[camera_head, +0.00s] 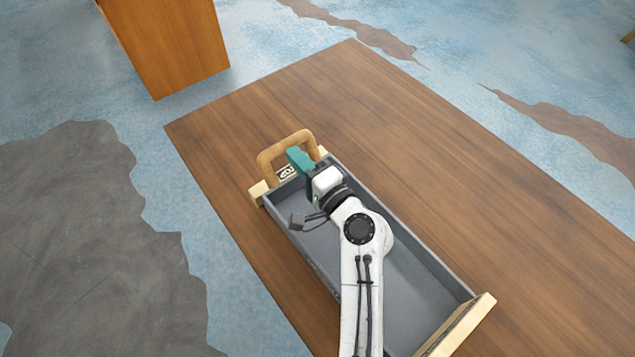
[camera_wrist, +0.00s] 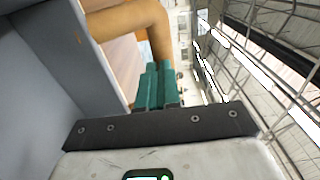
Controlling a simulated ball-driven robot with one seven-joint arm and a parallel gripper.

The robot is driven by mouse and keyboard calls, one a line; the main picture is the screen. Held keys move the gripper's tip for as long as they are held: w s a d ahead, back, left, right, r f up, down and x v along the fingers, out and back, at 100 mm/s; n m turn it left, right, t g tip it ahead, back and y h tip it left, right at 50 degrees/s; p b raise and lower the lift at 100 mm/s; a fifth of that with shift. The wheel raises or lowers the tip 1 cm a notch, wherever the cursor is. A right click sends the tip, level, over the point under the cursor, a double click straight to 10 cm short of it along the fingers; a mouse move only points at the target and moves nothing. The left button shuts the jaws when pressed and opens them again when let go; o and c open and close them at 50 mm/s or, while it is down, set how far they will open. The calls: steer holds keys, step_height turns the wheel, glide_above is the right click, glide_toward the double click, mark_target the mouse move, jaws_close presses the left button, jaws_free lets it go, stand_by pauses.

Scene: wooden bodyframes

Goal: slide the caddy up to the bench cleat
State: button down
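The caddy is a long grey tray (camera_head: 421,289) with an arched wooden handle (camera_head: 264,160) at its far end, lying on the brown bench. A pale wooden piece with a label crosses the far end below the handle. Another pale wooden bar (camera_head: 459,327) stands at the near right end. I cannot tell which pale piece is the bench cleat. My gripper (camera_head: 297,155) has teal fingers at the right side of the handle. In the wrist view the fingers (camera_wrist: 158,70) look close together, their tips at the handle (camera_wrist: 160,35). Whether the handle is between them is hidden.
The bench top (camera_head: 420,150) is clear to the right of and beyond the caddy. Its left edge runs close to the tray. A wooden box (camera_head: 170,45) stands apart, beyond the bench's far left corner. My arm covers part of the tray.

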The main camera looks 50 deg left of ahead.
steer(key=shift+s+a+r, duration=0.15)
steer(key=shift+a, duration=0.3)
steer(key=shift+d+p, duration=0.65)
steer(key=shift+d, duration=3.25)
